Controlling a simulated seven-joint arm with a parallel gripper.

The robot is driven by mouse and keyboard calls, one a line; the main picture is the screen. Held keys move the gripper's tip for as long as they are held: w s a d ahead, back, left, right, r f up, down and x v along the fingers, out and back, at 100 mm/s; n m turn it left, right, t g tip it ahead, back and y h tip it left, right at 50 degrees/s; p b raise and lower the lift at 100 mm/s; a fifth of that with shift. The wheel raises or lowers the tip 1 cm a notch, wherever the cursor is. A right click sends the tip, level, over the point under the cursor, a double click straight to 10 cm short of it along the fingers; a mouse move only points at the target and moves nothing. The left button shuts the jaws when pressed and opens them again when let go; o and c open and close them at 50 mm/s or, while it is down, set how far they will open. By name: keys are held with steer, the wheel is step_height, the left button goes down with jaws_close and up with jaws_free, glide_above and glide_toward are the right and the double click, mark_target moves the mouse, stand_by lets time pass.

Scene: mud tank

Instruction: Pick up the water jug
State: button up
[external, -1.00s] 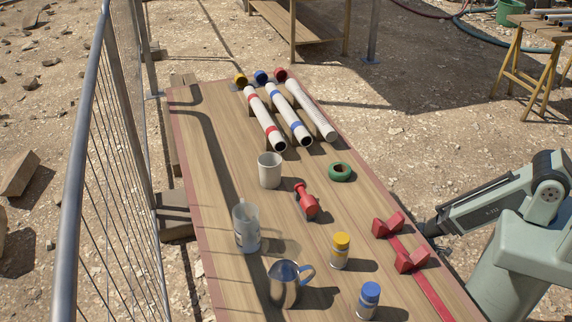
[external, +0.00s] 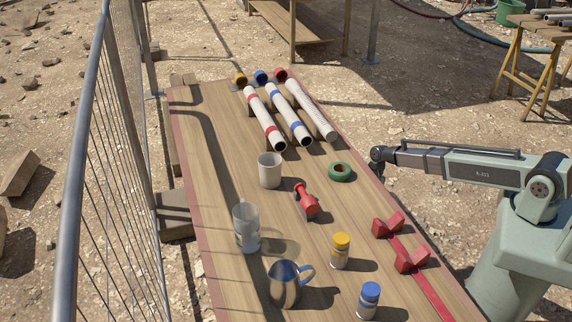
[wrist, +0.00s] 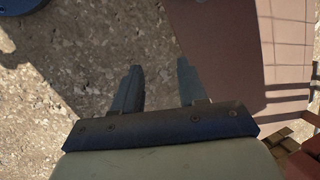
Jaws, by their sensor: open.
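A shiny metal jug with a blue handle (external: 284,284) stands upright near the front of the wooden table. A clear, tall container (external: 246,228) stands just behind and left of it; I cannot tell for sure which of the two is the water jug. My gripper (wrist: 160,68) shows in the wrist view with its two fingers apart and nothing between them. In the external view my arm reaches in from the right, its dark end beside the table's right edge, well away from both vessels. The gripper itself is not clear there. Neither vessel shows in the wrist view.
On the table (external: 215,170) stand a pale cup (external: 270,170), a yellow-capped can (external: 340,251), a blue-capped can (external: 368,301), a red tool (external: 307,200), green tape (external: 341,172), red blocks (external: 405,262) and pipes (external: 290,117). A metal fence (external: 105,160) runs along the left.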

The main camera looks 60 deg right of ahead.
steer(key=w+d+r+m+t, duration=0.1)
steer(key=w+d+r+t, duration=0.1)
steer(key=w+d+r, duration=0.55)
steer(key=w+d+r+m+t, duration=0.2)
steer(key=w+d+r, duration=0.25)
steer(key=r, duration=0.55)
steer(key=w+a+r+n+t+y, duration=0.1)
steer(key=a+r+n+t, duration=0.2)
steer(key=r, duration=1)
steer(key=a+r+n+t+y, duration=0.1)
steer(key=a+r+n, duration=0.35)
steer(key=r, duration=0.95)
steer(key=w+a+r+m, duration=0.2)
steer(key=a+r, duration=0.1)
steer(key=a, duration=0.5)
steer(key=m+g+y, duration=0.2)
steer(key=m+g, duration=0.1)
steer(key=m, duration=1.3)
glide_toward(242, 209)
steer(key=d+f, duration=0.2)
steer(key=d, duration=0.4)
steer(key=shift+m, duration=0.25)
steer(key=shift+w+r+x, duration=0.1)
steer(key=shift+w+x, duration=0.05)
steer(key=shift+x, duration=3.35)
steer(key=shift+w+r+x, duration=0.1)
steer(key=shift+x, duration=3.4)
